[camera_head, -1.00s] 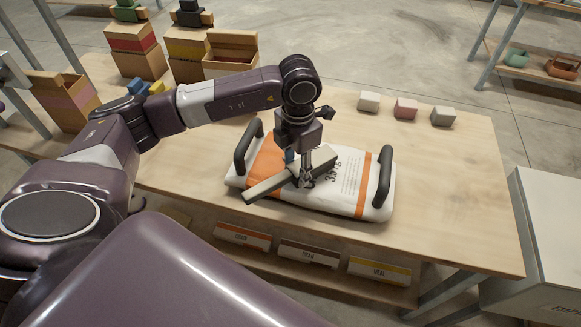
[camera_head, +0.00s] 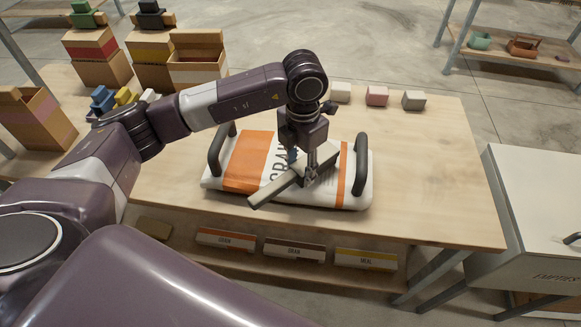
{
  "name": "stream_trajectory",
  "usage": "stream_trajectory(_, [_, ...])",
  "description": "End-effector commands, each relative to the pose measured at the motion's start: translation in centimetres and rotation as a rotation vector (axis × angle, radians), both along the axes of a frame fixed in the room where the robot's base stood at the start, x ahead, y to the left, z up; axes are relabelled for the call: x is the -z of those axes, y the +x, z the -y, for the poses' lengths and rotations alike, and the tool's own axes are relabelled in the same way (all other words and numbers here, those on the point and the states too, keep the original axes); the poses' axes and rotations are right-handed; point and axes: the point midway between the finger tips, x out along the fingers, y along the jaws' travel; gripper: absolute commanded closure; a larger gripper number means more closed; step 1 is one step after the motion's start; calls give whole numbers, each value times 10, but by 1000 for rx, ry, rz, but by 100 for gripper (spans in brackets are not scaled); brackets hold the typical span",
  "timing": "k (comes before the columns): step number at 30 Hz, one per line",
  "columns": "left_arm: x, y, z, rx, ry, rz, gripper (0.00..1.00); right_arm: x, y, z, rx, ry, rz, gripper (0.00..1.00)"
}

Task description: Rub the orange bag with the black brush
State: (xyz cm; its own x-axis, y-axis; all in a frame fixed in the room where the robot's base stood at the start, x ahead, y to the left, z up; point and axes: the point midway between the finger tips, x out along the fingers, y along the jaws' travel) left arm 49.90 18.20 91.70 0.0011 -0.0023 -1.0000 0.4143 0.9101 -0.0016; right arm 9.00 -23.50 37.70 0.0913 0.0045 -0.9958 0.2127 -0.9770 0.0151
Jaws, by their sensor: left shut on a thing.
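The bag (camera_head: 245,162) is white with orange bands and dark lettering, and lies flat on the wooden table between two black handles. My left gripper (camera_head: 312,172) is above the right half of the bag, pointing down, shut on the brush (camera_head: 276,190). The brush looks grey-beige here, with a long flat handle reaching toward the bag's front edge. Its head lies over the bag near the right orange band. The gripper partly hides the brush and bag, and whether bristles touch the bag cannot be told. My right gripper is out of view.
The wooden table (camera_head: 440,180) is clear to the right. White, pink (camera_head: 377,96) and grey blocks stand along its back edge. Open cardboard boxes (camera_head: 198,62) and small blue and yellow items (camera_head: 103,100) are at the left. Labelled bins (camera_head: 294,249) sit below the front edge.

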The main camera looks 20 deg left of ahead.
Motion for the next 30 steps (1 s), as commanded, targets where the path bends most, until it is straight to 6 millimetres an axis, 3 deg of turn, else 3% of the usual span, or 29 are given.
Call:
stream_trajectory(14, [-6,2,5,0,0,1,84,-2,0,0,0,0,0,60])
stream_trajectory(30, [-58,2,5,0,0,1,84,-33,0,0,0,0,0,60])
